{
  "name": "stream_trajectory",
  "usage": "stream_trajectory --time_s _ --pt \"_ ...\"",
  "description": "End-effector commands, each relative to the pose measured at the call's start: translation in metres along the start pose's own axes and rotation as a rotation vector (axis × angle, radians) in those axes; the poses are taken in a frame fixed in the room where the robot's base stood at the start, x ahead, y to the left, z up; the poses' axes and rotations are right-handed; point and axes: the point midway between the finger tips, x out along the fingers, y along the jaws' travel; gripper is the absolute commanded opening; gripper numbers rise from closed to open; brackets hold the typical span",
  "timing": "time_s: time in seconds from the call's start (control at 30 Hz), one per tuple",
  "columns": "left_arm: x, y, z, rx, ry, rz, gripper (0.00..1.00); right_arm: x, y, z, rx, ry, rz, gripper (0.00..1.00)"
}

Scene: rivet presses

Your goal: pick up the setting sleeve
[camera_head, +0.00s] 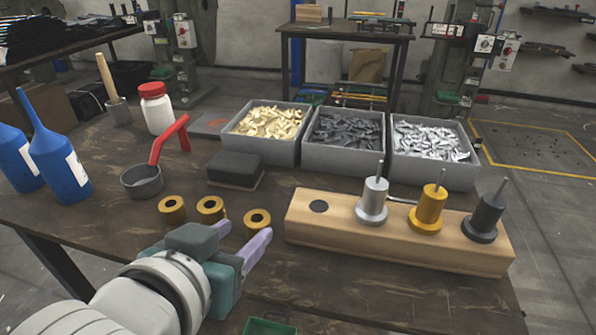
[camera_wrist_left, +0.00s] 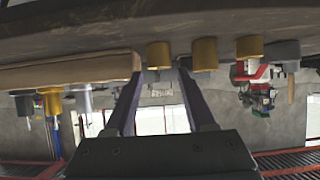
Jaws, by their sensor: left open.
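Three short brass sleeves with dark bores stand upright on the table: a left one (camera_head: 172,215), a middle one (camera_head: 209,216) and a right one (camera_head: 249,218). My left gripper (camera_head: 246,230) is open and empty, low at the near side of the right sleeve, and one finger hides part of its front. In the left wrist view, which is upside down, a brass sleeve (camera_wrist_left: 159,54) lies ahead between the open fingertips (camera_wrist_left: 158,72). Contact cannot be told. My right gripper is not in view.
A wooden block (camera_head: 330,229) holding silver, gold and dark pinned tools stands close right of the gripper. Behind are a black pad (camera_head: 235,167), a grey cup (camera_head: 141,182) with a red handle, and grey bins (camera_head: 270,152) of parts. Blue bottles (camera_head: 58,168) stand left.

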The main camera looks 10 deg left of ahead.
Motion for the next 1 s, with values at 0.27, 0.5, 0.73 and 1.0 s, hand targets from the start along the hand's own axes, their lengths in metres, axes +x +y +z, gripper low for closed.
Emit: stream_trajectory --time_s 0.27,0.5,0.73,1.0 --pt "0.031 0.001 0.003 -0.001 0.000 -0.001 0.55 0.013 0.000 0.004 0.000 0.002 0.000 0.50" --pt "0.063 0.001 0.003 -0.001 -0.001 -0.001 0.55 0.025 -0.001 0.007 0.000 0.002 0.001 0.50" --pt "0.065 0.001 0.002 -0.001 -0.002 -0.001 0.55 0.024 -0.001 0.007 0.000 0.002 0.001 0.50" --pt "0.064 0.001 0.002 -0.001 -0.002 0.000 0.29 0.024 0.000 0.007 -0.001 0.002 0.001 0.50"
